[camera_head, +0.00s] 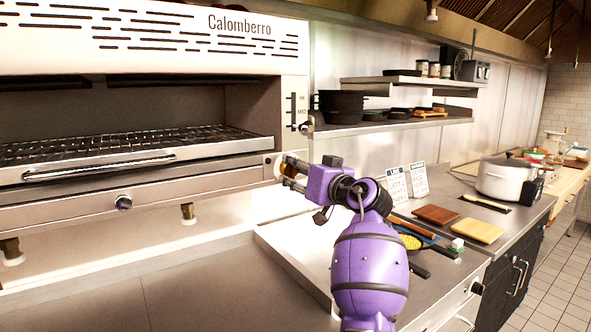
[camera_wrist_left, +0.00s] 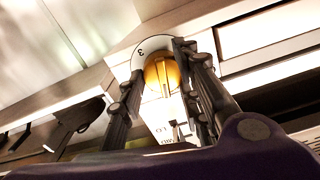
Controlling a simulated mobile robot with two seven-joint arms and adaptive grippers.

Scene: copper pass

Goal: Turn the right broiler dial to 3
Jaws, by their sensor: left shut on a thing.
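The right broiler dial (camera_wrist_left: 162,72) is a gold knob with a raised ridge on a pale round plate. In the left wrist view a 3 shows on the plate's upper left edge, and further marks below are hard to read. The ridge runs roughly up and down in that view, and which mark it points to I cannot tell. My left gripper (camera_wrist_left: 158,80) is shut on the dial, one finger on each side. In the head view my left gripper (camera_head: 289,172) reaches the right end of the broiler front and largely hides the dial.
Below is a bare steel counter (camera_head: 90,295). To the right are cutting boards (camera_head: 437,214), label cards (camera_head: 418,180), a pot (camera_head: 507,178) and shelves with pans (camera_head: 341,101).

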